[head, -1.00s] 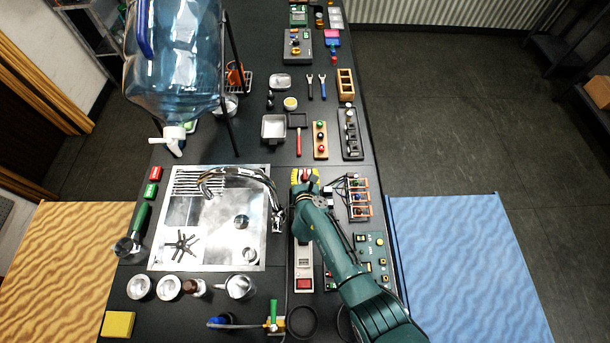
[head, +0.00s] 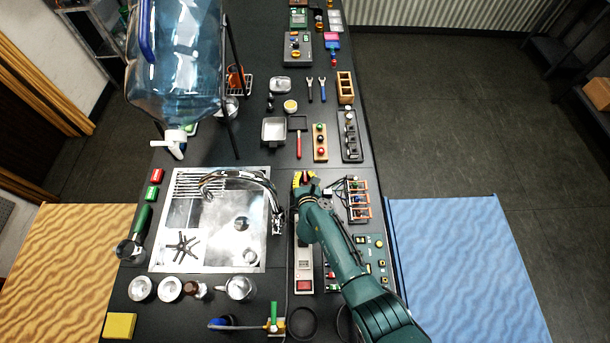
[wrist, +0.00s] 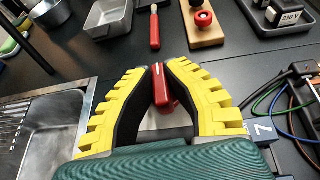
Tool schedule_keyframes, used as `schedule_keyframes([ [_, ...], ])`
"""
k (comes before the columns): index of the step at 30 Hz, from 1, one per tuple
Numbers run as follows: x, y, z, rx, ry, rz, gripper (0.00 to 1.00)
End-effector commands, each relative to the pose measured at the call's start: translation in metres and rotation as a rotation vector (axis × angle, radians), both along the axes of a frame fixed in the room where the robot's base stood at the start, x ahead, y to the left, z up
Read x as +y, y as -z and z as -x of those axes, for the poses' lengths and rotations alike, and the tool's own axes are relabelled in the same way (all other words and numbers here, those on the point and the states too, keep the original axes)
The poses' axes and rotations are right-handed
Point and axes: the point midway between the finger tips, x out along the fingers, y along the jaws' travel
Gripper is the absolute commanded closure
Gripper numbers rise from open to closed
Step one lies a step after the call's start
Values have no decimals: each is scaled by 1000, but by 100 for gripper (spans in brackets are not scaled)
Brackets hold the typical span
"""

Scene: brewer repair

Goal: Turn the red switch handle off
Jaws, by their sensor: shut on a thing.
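The red switch handle (wrist: 160,86) stands between the two yellow fingers of my gripper (wrist: 158,82) in the wrist view. The fingers are shut on it, one on each side. In the head view my gripper (head: 304,179) is at the far end of a long light-grey panel, just right of the sink. The handle is mostly hidden by the fingers there. The switch's base under the handle is partly hidden by my gripper.
The metal sink (head: 200,255) with its curved tap lies close on the left. A rack with coloured wires (head: 358,200) stands close on the right. A red-handled tool (head: 298,145) and a wooden block with coloured knobs (head: 320,152) lie beyond the gripper.

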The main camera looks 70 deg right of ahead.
Motion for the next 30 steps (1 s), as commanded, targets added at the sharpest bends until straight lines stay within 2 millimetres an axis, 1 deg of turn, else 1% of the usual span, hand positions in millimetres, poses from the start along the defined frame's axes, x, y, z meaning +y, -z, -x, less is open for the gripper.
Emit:
schedule_keyframes([
  [8, 0, -2, 2, 4, -187, -4, 100],
  [30, -1, 12, 2, 4, -888, -2, 100],
])
